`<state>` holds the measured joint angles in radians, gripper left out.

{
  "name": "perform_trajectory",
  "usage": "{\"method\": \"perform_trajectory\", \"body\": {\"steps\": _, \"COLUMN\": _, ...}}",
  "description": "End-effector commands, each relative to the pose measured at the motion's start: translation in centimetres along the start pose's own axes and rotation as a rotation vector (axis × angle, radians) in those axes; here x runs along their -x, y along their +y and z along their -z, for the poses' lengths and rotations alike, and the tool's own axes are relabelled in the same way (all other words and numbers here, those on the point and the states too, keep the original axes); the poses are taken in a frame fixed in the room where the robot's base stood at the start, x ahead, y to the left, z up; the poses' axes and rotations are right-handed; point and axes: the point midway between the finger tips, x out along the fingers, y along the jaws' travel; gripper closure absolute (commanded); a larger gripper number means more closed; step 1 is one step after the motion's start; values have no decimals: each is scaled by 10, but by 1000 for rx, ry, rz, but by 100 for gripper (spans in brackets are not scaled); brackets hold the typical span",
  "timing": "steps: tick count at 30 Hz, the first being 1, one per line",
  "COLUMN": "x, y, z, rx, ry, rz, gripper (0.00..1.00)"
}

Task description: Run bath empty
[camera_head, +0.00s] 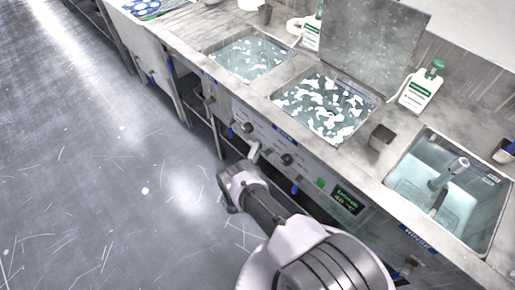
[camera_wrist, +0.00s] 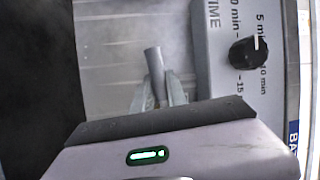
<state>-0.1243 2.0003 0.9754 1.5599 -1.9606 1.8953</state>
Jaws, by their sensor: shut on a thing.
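The middle bath (camera_head: 318,104) holds bluish liquid with white patches on top. Its grey lid (camera_head: 372,40) stands open behind it. My gripper (camera_head: 255,152) is in front of the bench's control panel, between two black knobs. In the wrist view my gripper (camera_wrist: 160,92) is shut on a grey rod (camera_wrist: 153,65) with a rounded end; I cannot tell whether it is fixed to something. A black knob (camera_wrist: 248,53) marked with minutes under "TIME" is to its right. The other panel knob (camera_head: 248,127) also shows in the head view.
A left bath (camera_head: 248,57) with white patches and a rinse bath (camera_head: 462,205) with a grey object in it flank the middle one. The floor at left is clear.

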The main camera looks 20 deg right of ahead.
Motion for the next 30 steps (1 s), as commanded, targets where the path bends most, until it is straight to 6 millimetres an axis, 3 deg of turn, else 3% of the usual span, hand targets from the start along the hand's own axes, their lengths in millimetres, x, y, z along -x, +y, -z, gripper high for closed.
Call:
{"method": "perform_trajectory", "body": {"steps": 18, "x": 0, "y": -2, "z": 0, "rx": -35, "ry": 7, "rz": 15, "gripper": 100}}
{"method": "perform_trajectory", "body": {"steps": 19, "x": 0, "y": -2, "z": 0, "rx": -34, "ry": 7, "rz": 15, "gripper": 80}}
{"method": "perform_trajectory", "body": {"steps": 22, "x": 0, "y": -2, "z": 0, "rx": -34, "ry": 7, "rz": 14, "gripper": 61}}
{"method": "perform_trajectory", "body": {"steps": 30, "x": 0, "y": -2, "z": 0, "rx": -34, "ry": 7, "rz": 14, "gripper": 60}}
